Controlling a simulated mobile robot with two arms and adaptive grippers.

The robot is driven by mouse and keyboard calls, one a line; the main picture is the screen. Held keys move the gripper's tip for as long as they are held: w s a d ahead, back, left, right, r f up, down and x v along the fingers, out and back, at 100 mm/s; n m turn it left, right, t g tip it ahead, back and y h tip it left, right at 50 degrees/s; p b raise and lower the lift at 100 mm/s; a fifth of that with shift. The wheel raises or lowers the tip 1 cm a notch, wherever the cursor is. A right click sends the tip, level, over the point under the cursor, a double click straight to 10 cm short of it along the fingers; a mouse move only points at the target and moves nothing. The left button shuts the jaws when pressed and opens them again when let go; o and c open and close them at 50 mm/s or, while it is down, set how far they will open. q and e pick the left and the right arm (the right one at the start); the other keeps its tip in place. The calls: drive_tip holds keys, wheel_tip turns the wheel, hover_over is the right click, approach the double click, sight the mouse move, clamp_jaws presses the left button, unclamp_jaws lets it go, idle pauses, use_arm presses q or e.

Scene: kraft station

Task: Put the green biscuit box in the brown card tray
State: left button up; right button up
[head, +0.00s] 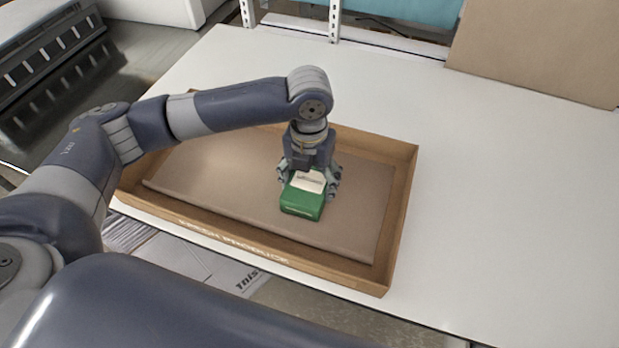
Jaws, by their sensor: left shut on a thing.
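The green biscuit box (301,203) has a green front and a pale top. It is inside the outline of the brown card tray (408,190), right of the tray's middle. My left gripper (309,182) comes down from above and is shut on the box, one finger on each side. The box looks low over the tray's brown floor, but I cannot tell whether it touches it. The tray lies on the white table, and my left arm hides part of its far wall. My right gripper is not in view.
The white table (500,190) is bare to the right of the tray. A large brown board (540,50) stands at the back right. White perforated posts (334,20) stand at the back edge. A dark slotted rack (55,75) is at the far left.

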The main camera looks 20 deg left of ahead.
use_arm(q)
drive_tip(key=o, duration=1.3)
wheel_tip(320, 180, up, 8)
drive_tip(key=p, duration=0.8)
drive_tip(key=shift+p, duration=0.35)
wheel_tip(320, 180, up, 2)
drive_tip(key=shift+r+p, duration=0.25)
drive_tip(key=shift+p, duration=0.75)
wheel_tip(320, 180, up, 2)
drive_tip(key=shift+r, duration=0.25)
